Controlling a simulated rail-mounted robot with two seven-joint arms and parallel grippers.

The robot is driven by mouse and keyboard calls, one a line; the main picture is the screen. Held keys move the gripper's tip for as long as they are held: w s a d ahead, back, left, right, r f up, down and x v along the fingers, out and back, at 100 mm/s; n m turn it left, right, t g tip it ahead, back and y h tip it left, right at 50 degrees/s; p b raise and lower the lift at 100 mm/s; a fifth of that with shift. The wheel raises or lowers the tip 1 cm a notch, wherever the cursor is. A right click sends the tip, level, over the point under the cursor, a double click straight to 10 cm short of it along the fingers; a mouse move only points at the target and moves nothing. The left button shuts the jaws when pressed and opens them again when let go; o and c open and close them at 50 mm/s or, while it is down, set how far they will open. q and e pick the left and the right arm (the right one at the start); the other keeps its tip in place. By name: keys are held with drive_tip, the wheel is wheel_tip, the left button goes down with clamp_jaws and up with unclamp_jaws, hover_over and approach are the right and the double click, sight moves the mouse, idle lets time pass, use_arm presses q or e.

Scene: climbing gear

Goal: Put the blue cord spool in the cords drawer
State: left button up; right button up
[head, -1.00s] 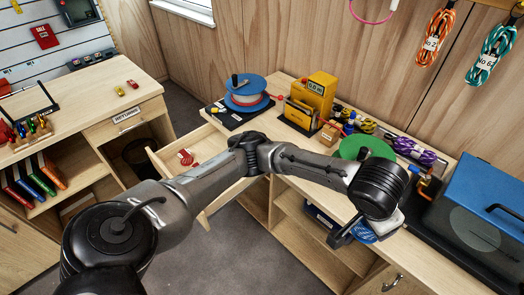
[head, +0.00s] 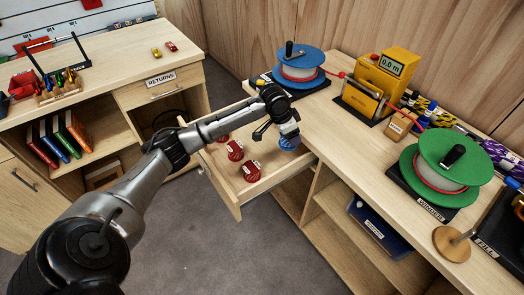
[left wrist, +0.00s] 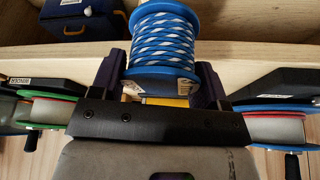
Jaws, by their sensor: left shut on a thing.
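The blue cord spool (head: 289,141) has blue flanges and blue and white cord, which show clearly in the left wrist view (left wrist: 163,42). My left gripper (head: 272,131) is shut on it, with one finger on each side of its lower part in the left wrist view. In the head view the gripper and spool are over the far right part of the open drawer (head: 228,193). Whether the spool touches the drawer floor cannot be told. Several red spools (head: 250,171) lie in the drawer, left of and nearer than the blue one. My right gripper is not in view.
A large blue reel (head: 300,62) stands on the bench behind the drawer. A green winder reel (head: 440,170) and a yellow meter (head: 384,75) stand on the bench at right. The returns cabinet (head: 155,80) is at left. A dark blue case (head: 380,232) sits on the shelf below.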

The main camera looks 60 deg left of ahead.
use_arm(q)
drive_tip(key=s+a+f+b, duration=0.1)
drive_tip(key=a+f+b, duration=0.1)
drive_tip(key=a+f, duration=0.4)
drive_tip(key=b, duration=0.4)
approach(256, 147)
drive_tip(key=shift+w+d+r, duration=0.15)
drive_tip(key=shift+w, duration=0.6)
wheel_tip(256, 147, down, 4)
drive_tip(key=shift+f+b, duration=0.1)
drive_tip(key=shift+b, duration=1)
drive_tip(key=o, duration=1)
drive_tip(key=shift+c, duration=0.2)
drive_tip(key=p+v, duration=0.4)
drive_tip(key=v, duration=0.8)
